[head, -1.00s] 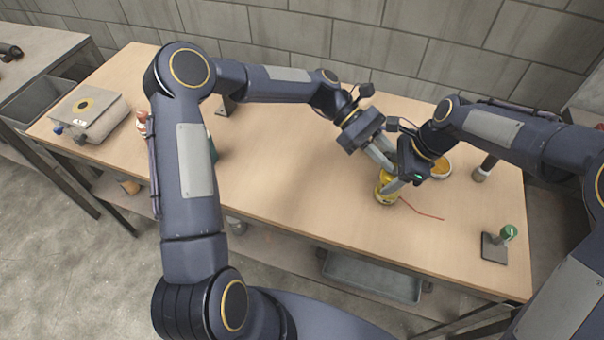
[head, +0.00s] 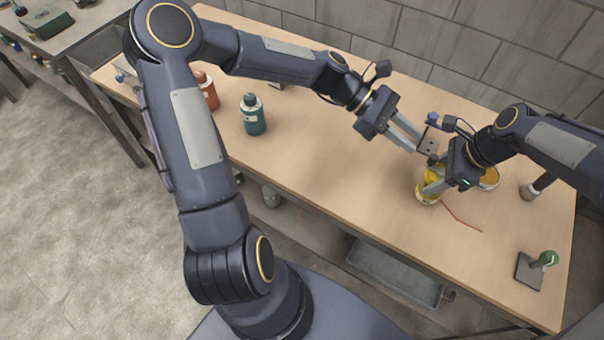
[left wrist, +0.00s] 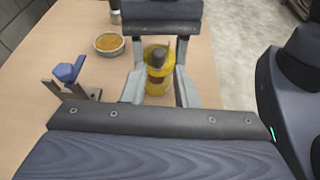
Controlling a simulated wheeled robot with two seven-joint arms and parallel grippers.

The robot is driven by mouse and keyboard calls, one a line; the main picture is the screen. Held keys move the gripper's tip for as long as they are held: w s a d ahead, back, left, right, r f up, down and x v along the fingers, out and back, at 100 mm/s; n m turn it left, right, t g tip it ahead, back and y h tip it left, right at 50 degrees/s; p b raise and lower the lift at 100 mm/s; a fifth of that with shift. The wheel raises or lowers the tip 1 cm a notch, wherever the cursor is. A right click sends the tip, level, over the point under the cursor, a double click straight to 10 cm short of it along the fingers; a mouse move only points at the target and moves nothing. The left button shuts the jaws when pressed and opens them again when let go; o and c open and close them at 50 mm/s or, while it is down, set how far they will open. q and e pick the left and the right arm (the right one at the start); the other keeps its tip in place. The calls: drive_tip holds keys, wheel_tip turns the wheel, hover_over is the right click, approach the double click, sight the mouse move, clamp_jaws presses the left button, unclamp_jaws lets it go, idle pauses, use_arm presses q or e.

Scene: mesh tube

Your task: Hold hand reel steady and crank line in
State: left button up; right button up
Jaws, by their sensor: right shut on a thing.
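The yellow hand reel (head: 428,192) stands on the wooden table, with a red line (head: 461,214) trailing from it across the tabletop. In the left wrist view the reel (left wrist: 158,80) shows a dark knob (left wrist: 155,50) on top. My right gripper (head: 445,180) is shut on the reel from the right; its hand partly hides the reel in the head view. My left gripper (head: 416,142) is open and empty, behind and above the reel. In the left wrist view its fingers (left wrist: 161,92) are spread, with the reel between them in the picture.
An orange-filled bowl (head: 490,179) sits behind my right gripper. A blue-topped bracket (left wrist: 68,74) stands near my left gripper. A dark-handled cylinder (head: 535,188) and a green-knobbed stand (head: 546,259) are at right. Teal (head: 253,115) and red (head: 208,92) bottles stand at left. Mid-table is clear.

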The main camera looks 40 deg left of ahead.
use_arm(q)
drive_tip(key=s+a+r+m+t+y, duration=0.1)
drive_tip(key=s+a+m+y, duration=0.3)
drive_tip(key=s+m, duration=0.4)
drive_tip(key=s+a+r+m+t+y, duration=0.1)
drive_tip(key=s+a+m+t+y, duration=0.2)
drive_tip(key=s+m, duration=0.6)
drive_tip(key=shift+s+a+r+y, duration=0.3)
drive_tip(key=shift+s+a+y, duration=1.2)
drive_tip(key=shift+s, duration=1.25)
drive_tip(key=shift+a+h, duration=0.2)
drive_tip(key=shift+h, duration=0.1)
drive_tip(key=n+t, duration=0.7)
drive_tip(key=n, duration=2.3)
approach(431, 160)
drive_tip(key=shift+t, duration=0.3)
drive_tip(key=x, duration=0.9)
drive_tip(key=shift+w+f, duration=0.15)
drive_tip(key=shift+f, duration=0.2)
